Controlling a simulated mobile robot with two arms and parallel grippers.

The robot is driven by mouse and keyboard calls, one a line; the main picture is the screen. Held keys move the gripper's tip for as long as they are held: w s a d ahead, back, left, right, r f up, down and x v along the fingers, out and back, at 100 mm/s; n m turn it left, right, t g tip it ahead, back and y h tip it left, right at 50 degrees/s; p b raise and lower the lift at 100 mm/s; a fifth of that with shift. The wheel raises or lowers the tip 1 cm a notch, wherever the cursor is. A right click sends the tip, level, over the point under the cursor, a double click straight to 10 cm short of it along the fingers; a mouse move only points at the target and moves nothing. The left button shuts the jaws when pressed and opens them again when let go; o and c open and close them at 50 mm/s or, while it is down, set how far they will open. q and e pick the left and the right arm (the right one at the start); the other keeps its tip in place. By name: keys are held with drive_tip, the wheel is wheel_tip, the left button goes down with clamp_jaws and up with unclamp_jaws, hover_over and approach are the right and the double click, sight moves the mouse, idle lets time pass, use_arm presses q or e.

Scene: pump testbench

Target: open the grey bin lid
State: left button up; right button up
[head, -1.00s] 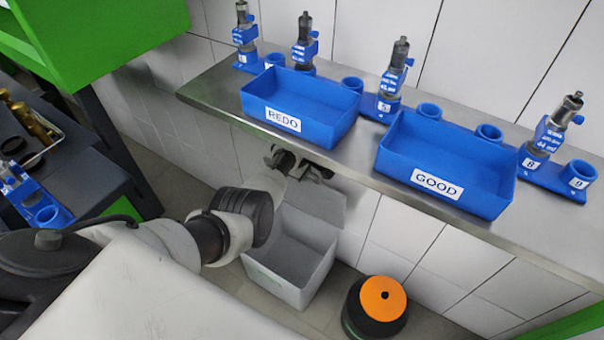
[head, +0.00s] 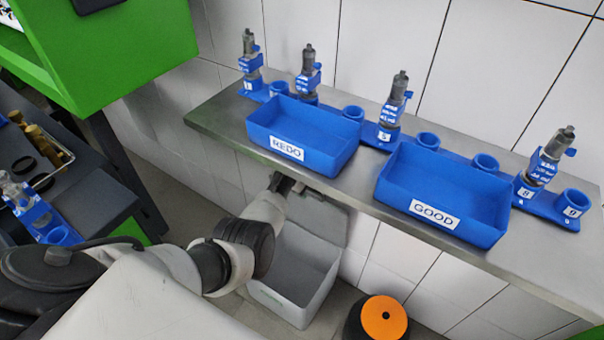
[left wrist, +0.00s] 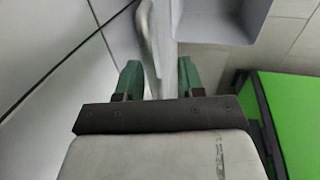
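The grey bin (head: 290,298) stands on the floor under the shelf, and I see into its inside. Its lid (head: 322,218) stands raised at the back, up near the wall. My left arm reaches in over the bin, and my left gripper (head: 287,184) is by the shelf's underside, its fingertips mostly hidden. In the left wrist view my left gripper (left wrist: 161,80) has its green fingers apart. A thin curved grey bar (left wrist: 149,40) and a pale panel, seemingly the lid, lie between them, with a gap visible. My right gripper is not in view.
The metal shelf (head: 222,115) overhangs the bin and carries the blue REDO tray (head: 265,135), the blue GOOD tray (head: 400,200) and several pump stands. A black drum with an orange top (head: 384,317) stands right of the bin. A green cabinet (head: 130,50) is at upper left.

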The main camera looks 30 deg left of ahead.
use_arm(q)
drive_tip(key=p+v, duration=0.1)
drive_tip(key=v, duration=0.5)
drive_tip(key=shift+r+p, duration=0.3)
drive_tip(key=shift+p, duration=0.05)
drive_tip(key=shift+s+f, duration=0.1)
